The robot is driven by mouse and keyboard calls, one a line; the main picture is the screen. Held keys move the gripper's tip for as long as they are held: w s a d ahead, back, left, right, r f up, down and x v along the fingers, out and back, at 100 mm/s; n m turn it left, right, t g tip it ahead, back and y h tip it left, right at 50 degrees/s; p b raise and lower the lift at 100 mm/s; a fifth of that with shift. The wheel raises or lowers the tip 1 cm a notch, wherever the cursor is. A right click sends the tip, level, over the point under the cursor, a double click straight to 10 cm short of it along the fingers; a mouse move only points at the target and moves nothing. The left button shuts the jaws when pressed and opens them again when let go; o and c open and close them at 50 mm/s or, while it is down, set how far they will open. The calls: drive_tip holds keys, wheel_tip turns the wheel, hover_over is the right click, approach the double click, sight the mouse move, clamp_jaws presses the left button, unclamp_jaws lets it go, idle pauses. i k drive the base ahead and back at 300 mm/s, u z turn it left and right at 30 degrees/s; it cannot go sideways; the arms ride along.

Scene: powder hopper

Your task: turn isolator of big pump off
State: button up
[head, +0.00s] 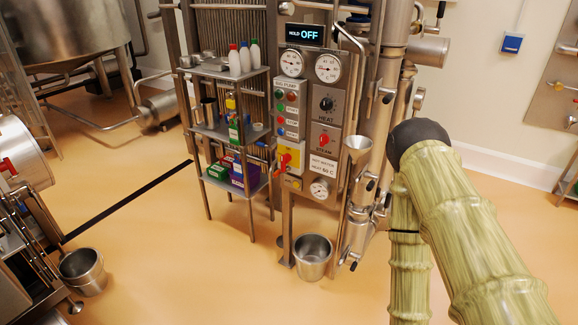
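A grey control panel (291,97) hangs on the machine in the middle of the head view. Its small top label seems to end in "PUMP", but the first word is too small to read surely. Below its round buttons is a yellow plate with a red rotary isolator handle (285,160). The handle looks slanted; its exact setting is too small to tell. My arm reaches in at the right, well apart from the panel. My gripper is not in view.
Beside the isolator are a black HEAT knob (326,104) and a red STEAM handle (323,140). A shelf rack (222,130) with bottles and boxes stands close left. A steel bucket (312,258) stands below; a funnel (358,146) is at right.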

sight(287, 158)
drive_tip(key=z, duration=0.45)
drive_tip(key=i, duration=0.6)
drive_tip(key=u, duration=1.65)
